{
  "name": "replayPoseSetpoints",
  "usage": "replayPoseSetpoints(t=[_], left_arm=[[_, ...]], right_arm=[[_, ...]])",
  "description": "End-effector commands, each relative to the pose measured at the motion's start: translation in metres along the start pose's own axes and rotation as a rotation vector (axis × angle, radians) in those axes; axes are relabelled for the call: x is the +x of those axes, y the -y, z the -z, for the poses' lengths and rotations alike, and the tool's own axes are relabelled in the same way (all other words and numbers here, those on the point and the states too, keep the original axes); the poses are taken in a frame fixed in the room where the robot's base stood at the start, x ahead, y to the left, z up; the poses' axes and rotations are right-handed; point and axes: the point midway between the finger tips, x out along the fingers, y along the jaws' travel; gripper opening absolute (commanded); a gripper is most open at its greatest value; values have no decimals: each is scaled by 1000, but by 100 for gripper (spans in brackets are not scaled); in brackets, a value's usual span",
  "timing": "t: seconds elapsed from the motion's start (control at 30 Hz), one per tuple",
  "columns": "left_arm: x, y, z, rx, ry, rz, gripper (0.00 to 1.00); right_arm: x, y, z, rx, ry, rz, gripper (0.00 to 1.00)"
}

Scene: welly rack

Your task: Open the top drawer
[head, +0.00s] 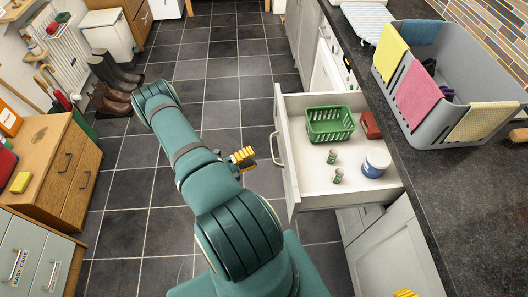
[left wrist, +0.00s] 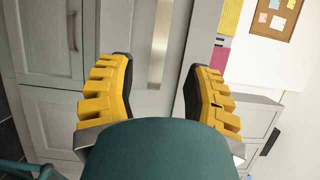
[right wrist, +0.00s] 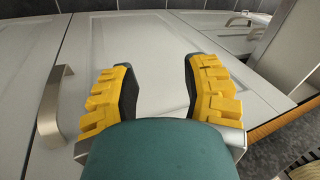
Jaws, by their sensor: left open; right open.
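The top drawer (head: 291,190) under the dark worktop stands pulled out, its contents visible from above. Its pale metal handle (head: 276,149) is on the drawer front. My left gripper (head: 243,158) is open and empty in front of the handle, apart from it in the head view. In the left wrist view the handle (left wrist: 160,45) appears beyond and between the open fingers (left wrist: 159,85). My right gripper (right wrist: 160,80) is open, facing pale cabinet fronts (right wrist: 150,40) with a metal handle (right wrist: 53,100) to its left. Only a bit of it (head: 405,293) shows in the head view.
The drawer holds a green basket (head: 330,124), a red item (head: 371,125), a blue-and-white tub (head: 376,163) and two small tins (head: 332,157). A grey rack (head: 462,65) with cloths stands on the worktop (head: 430,180). A wooden cabinet (head: 55,160) is left; tiled floor lies between.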

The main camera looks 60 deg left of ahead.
Motion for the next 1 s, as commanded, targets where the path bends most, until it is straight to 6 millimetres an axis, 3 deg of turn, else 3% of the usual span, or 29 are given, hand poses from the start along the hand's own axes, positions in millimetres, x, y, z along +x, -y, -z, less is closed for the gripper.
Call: replayPoseSetpoints(t=[0.1, 0.3, 1.0], left_arm=[[-21, 0, -1, 1, 2, -1, 50], [-39, 0, 0, 2, 1, 0, 50], [-41, 0, 0, 1, 0, 1, 50]], right_arm=[[0, 0, 0, 0, 0, 0, 47], [0, 0, 0, 0, 0, 0, 47], [0, 0, 0, 0, 0, 0, 47]])
